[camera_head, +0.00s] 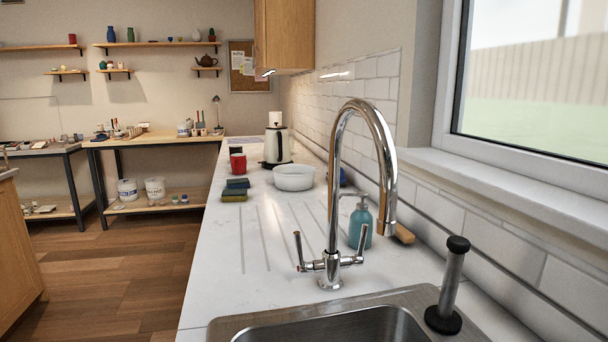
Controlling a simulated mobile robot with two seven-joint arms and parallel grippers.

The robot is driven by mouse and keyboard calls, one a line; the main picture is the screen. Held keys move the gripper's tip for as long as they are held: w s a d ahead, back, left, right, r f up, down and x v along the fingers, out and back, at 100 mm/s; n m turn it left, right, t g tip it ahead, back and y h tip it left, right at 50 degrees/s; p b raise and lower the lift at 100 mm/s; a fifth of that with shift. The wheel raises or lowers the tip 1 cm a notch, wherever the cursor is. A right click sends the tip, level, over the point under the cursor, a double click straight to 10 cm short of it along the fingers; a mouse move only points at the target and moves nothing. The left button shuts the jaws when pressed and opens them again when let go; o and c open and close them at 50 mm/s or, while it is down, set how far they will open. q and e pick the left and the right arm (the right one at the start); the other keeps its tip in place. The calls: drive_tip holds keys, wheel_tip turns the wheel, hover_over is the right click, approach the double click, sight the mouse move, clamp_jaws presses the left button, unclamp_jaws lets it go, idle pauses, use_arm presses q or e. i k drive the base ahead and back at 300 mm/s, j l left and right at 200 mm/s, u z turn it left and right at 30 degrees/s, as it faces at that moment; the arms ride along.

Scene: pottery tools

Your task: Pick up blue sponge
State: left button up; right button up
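A dark blue sponge (238,184) lies on the white countertop, left of the white bowl. A green and yellow sponge (233,196) lies directly in front of it; I cannot tell whether the two touch or overlap. Neither of my grippers is in view.
A red mug (238,163), white bowl (294,178) and kettle (277,147) stand behind and beside the sponges. A chrome faucet (332,268), teal soap bottle (360,226), sink (330,327) and black-ended cylinder (450,287) are nearer. The drain-grooved counter (215,262) is clear at left.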

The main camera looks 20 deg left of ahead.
sight(241, 184)
drive_tip(key=i+j+u, duration=0.1)
drive_tip(key=u, duration=1.3)
drive_tip(key=i+j, duration=0.1)
drive_tip(key=i, duration=2)
drive_tip(key=i+j, duration=0.15)
drive_tip(key=i, duration=1.95)
drive_tip(key=i+z, duration=0.1)
drive_tip(key=z, duration=0.3)
drive_tip(key=i+z, duration=0.1)
drive_tip(key=z, duration=0.35)
drive_tip(key=i+j+z, duration=0.1)
drive_tip(key=z, duration=0.3)
drive_tip(key=j+z, duration=0.15)
drive_tip(key=z, duration=0.25)
drive_tip(key=i+j+z, duration=0.1)
drive_tip(key=z, duration=0.35)
